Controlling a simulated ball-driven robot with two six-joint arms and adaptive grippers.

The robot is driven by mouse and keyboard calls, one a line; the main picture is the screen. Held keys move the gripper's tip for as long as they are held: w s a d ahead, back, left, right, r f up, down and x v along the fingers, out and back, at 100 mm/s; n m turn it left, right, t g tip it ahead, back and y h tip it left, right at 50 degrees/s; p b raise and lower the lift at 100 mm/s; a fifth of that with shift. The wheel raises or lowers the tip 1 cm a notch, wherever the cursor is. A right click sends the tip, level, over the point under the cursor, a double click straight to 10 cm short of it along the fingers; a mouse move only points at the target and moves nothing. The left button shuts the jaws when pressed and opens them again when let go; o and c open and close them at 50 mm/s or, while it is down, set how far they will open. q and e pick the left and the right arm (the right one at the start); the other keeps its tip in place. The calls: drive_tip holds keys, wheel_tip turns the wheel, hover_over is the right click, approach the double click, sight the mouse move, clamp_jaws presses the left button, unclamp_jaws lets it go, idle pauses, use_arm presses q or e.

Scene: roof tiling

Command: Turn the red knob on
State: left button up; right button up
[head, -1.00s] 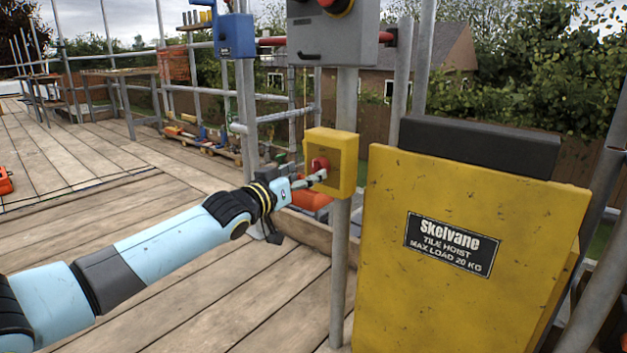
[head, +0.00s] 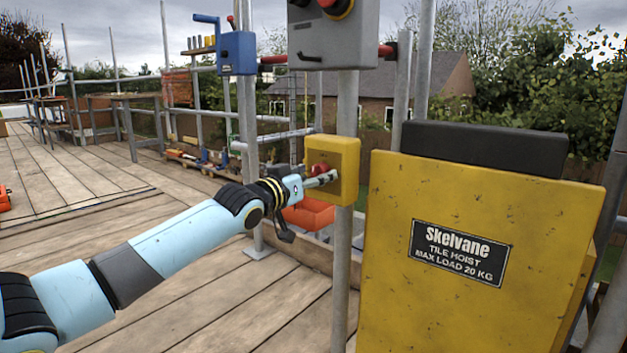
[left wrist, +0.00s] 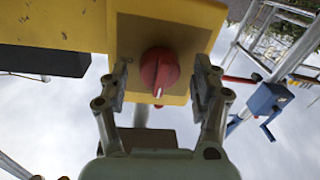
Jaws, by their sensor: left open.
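The red knob (left wrist: 159,72) sits on the face of a yellow switch box (head: 347,160), which is fixed to a grey upright pole. In the left wrist view the knob carries a white mark near its lower tip. My left gripper (head: 325,178) is at the box face. In the left wrist view its two fingers (left wrist: 160,88) stand open on either side of the knob, with a visible gap on each side. In the head view the knob (head: 319,168) is partly hidden by the fingers. My right gripper is not in view.
A yellow tile hoist panel (head: 400,290) with a black top stands right of the pole. A grey control box (head: 335,35) is above, and a blue winch box (head: 237,53) with a handle is left of it. An orange crate (head: 309,214) lies behind the pole.

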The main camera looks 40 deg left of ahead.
use_arm(q)
drive_tip(key=c, duration=1.2)
